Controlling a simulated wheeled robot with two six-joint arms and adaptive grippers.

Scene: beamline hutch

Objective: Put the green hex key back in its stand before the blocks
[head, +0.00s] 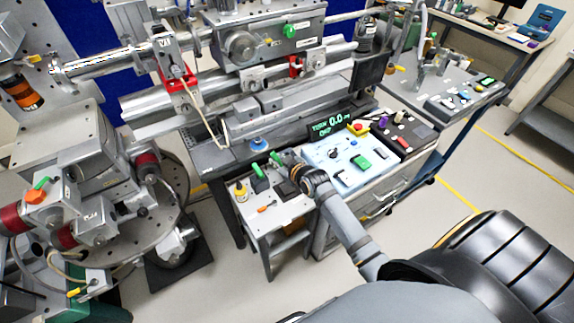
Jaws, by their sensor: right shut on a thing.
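My right gripper (286,164) reaches over the small side table (284,212) in front of the bench. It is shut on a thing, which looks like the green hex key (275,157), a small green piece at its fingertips. The grip itself is too small to see clearly. Another green piece (257,169) stands upright on a dark base to the left of the gripper. I cannot tell for certain which dark block is the stand. My left gripper is not in view.
A control panel (345,160) with buttons stands close on the right. A round flange machine (125,235) is at left. Open floor lies at right.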

